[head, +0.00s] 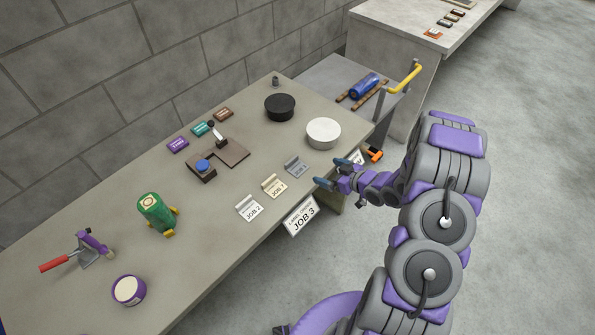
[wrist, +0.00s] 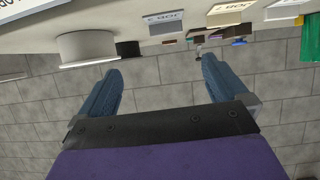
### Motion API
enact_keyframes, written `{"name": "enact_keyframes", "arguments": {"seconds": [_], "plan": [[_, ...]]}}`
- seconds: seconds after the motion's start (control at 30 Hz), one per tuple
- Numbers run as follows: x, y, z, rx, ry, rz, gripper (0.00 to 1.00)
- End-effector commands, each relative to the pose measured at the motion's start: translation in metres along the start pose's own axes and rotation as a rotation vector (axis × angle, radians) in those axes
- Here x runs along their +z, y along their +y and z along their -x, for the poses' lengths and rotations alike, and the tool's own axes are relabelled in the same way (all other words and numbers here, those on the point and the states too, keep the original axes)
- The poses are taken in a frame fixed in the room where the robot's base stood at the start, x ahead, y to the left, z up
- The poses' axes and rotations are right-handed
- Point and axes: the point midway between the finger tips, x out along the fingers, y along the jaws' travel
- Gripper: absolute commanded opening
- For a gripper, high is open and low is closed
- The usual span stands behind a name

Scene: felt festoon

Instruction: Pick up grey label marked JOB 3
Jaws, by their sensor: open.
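The grey label (head: 297,167) stands near the front edge of the table, at the right end of a row of three labels. Its print is too small to read in the head view. It also shows upside down at the top of the wrist view (wrist: 164,21), where its number is unclear. My gripper (head: 332,175) is open and empty, off the table's front edge, to the right of the grey label and apart from it. In the wrist view both blue fingers (wrist: 160,72) are spread with nothing between them.
A JOB 3 sign (head: 301,216) hangs at the table's front edge. A cart (head: 340,78) is beyond.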

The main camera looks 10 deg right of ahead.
Motion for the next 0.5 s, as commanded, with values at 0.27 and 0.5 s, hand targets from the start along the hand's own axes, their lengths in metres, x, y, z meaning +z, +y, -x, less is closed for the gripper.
{"name": "enact_keyframes", "arguments": {"seconds": [0.27,0.5], "plan": [[0.002,-0.007,-0.018,-0.026,0.047,-0.013,1.0],[0.0,-0.009,-0.062,-0.026,0.047,-0.015,1.0]]}}
